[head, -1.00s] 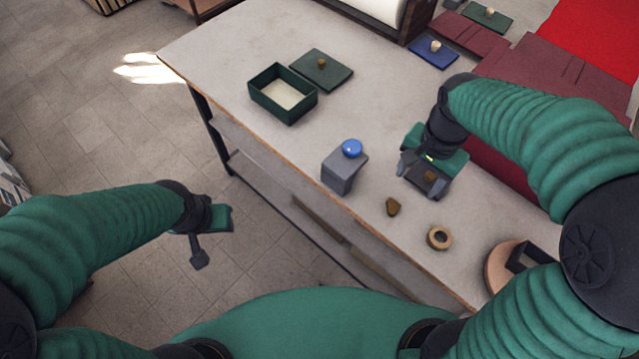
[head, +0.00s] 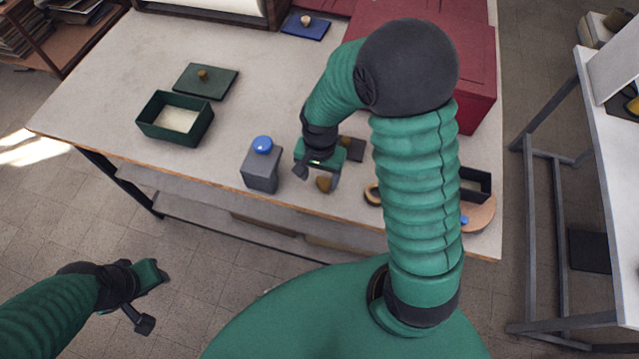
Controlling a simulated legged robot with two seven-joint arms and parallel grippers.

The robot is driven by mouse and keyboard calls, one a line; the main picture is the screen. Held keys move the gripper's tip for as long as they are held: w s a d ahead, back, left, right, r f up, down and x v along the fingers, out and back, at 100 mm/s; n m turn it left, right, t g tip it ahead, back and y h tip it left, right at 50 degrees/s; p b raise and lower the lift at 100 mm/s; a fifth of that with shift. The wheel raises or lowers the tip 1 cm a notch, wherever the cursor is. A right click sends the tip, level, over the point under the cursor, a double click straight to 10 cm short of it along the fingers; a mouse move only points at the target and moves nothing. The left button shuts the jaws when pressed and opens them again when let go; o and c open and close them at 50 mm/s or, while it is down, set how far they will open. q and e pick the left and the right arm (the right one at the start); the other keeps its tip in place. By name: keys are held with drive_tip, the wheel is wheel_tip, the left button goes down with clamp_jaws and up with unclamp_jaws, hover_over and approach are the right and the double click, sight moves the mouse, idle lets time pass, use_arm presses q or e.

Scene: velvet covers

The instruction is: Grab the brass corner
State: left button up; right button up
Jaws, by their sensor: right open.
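The brass corner (head: 323,184) is a small brown-gold piece lying on the worktable near its front edge, partly covered by my right gripper. My right gripper (head: 318,174) points down at it with its jaws open, one finger on each side in the picture. I cannot tell whether the fingers touch it.
A grey block with a blue ball top (head: 262,170) stands just left of my right gripper. A tan ring (head: 372,194) lies to the right, partly behind my arm. A green open box (head: 152,129) and green lid (head: 206,82) are further left. A dark red box (head: 477,75) stands behind.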

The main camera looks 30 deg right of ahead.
drive_tip(key=shift+d+f, duration=0.65)
drive_tip(key=shift+f, duration=0.3)
drive_tip(key=shift+d, duration=0.25)
drive_tip(key=shift+c, duration=0.5)
drive_tip(key=shift+w+a+r, duration=0.1)
drive_tip(key=shift+a, duration=0.45)
drive_tip(key=c, duration=1)
drive_tip(key=shift+c, duration=1.1)
use_arm(q)
drive_tip(key=shift+d, duration=0.5)
use_arm(e)
drive_tip(key=shift+d, duration=0.15)
clamp_jaws()
